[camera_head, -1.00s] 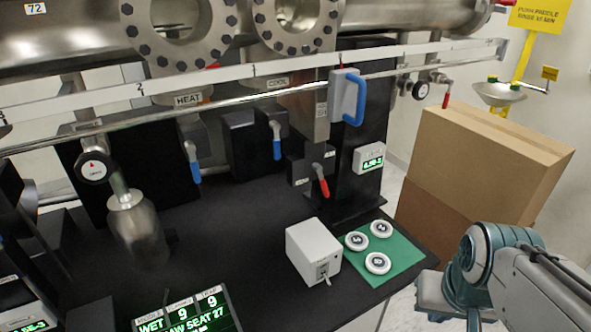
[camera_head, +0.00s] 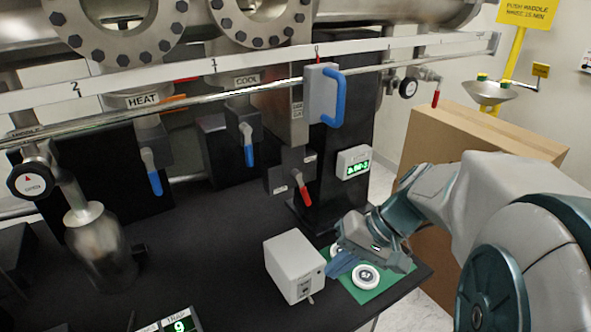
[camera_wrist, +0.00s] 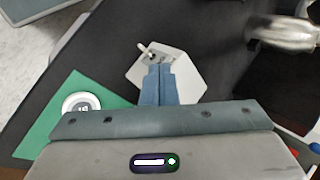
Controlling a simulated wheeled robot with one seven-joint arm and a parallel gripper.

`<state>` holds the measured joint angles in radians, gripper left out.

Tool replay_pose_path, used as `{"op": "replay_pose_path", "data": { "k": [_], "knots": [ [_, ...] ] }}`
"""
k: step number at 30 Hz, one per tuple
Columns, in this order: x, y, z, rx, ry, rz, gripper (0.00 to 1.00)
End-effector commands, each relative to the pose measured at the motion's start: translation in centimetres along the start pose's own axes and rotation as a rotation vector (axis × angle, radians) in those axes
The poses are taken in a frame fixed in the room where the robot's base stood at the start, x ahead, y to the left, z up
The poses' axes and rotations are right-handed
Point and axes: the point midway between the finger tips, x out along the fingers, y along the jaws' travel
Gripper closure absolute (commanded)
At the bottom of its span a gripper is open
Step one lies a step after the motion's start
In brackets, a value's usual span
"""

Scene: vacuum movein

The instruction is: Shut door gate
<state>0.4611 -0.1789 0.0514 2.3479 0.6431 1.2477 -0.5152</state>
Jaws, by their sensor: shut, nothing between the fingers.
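I cannot read a label that surely names the door gate. A grey block with a blue handle (camera_head: 322,95) sits on the horizontal rail in the head view. Below it, a red lever (camera_head: 304,190) points down on a dark block by the column. Blue levers hang down below the HEAT (camera_head: 151,172) and COOL (camera_head: 247,146) labels. My gripper (camera_head: 336,271) is low over the green mat, right beside the white box (camera_head: 295,265), well below the grey block. In the wrist view my gripper (camera_wrist: 160,68) is shut and empty, its fingers overlapping the white box; contact is unclear.
White discs (camera_head: 366,277) lie on the green mat (camera_head: 388,288), partly hidden by my gripper. A green-lit display (camera_head: 354,163) stands on the column. A metal bottle (camera_head: 99,245) stands at left. A large cardboard box (camera_head: 470,135) stands at right. The black bench centre is clear.

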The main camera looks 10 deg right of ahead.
Motion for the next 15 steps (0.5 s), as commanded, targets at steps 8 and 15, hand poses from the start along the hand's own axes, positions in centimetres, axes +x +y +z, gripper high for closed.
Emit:
{"op": "replay_pose_path", "data": {
  "k": [8,15],
  "knots": [
    [-4.8,2.7,-7.6,0.012,0.25,-0.509,1.0],
    [-9.1,5.2,-10.6,-0.038,0.465,-0.692,1.0]
  ]
}}
